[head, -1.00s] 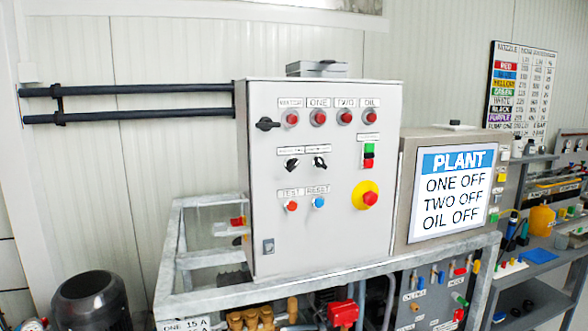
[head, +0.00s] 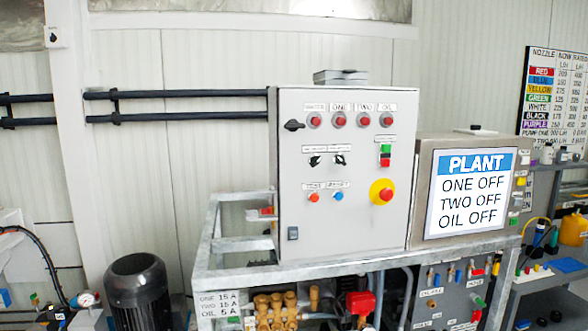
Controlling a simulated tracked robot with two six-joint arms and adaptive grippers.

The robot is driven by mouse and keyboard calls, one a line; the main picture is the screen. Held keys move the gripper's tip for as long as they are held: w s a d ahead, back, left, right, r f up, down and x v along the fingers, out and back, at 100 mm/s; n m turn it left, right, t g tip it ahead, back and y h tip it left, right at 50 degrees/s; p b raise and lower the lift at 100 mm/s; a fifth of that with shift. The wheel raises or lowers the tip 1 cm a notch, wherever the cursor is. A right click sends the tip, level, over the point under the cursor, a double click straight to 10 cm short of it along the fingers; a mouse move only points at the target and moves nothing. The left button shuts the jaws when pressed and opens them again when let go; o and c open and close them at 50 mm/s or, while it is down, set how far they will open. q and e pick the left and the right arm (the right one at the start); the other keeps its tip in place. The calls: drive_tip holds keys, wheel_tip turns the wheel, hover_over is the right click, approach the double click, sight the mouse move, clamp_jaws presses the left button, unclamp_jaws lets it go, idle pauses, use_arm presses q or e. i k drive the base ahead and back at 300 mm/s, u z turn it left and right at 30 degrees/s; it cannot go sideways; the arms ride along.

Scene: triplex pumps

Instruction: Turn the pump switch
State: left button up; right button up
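A light grey control cabinet (head: 345,215) stands on a metal frame in the middle of the head view. Its door has two small black rotary switches side by side, the left one (head: 314,160) and the right one (head: 340,159), under small labels too blurred to read. A larger black rotary handle (head: 293,126) sits at the door's upper left edge. A row of red lamps (head: 339,121) runs along the top, with labels including ONE, TWO and OIL. A sign (head: 472,192) reads PLANT, ONE OFF, TWO OFF, OIL OFF. Neither of my grippers is in view.
The grey frame (head: 232,268) carries the cabinet, with brass pump parts (head: 275,308) below. A black motor (head: 140,290) stands at lower left. A red emergency button (head: 386,194) on yellow and green and red push buttons (head: 385,155) are on the door. Shelving is at right.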

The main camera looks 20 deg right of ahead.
sight(314, 160)
drive_tip(key=u, duration=0.8)
drive_tip(key=k, duration=0.9)
drive_tip(key=u, duration=0.75)
drive_tip(key=i, duration=0.6)
drive_tip(key=z, duration=0.8)
drive_tip(key=i, duration=1.25)
drive_tip(key=z, duration=1.35)
drive_tip(key=i, duration=0.65)
drive_tip(key=z, duration=0.45)
drive_tip(key=k, duration=0.9)
drive_tip(key=z, duration=0.2)
drive_tip(key=i, duration=0.85)
drive_tip(key=u, duration=0.05)
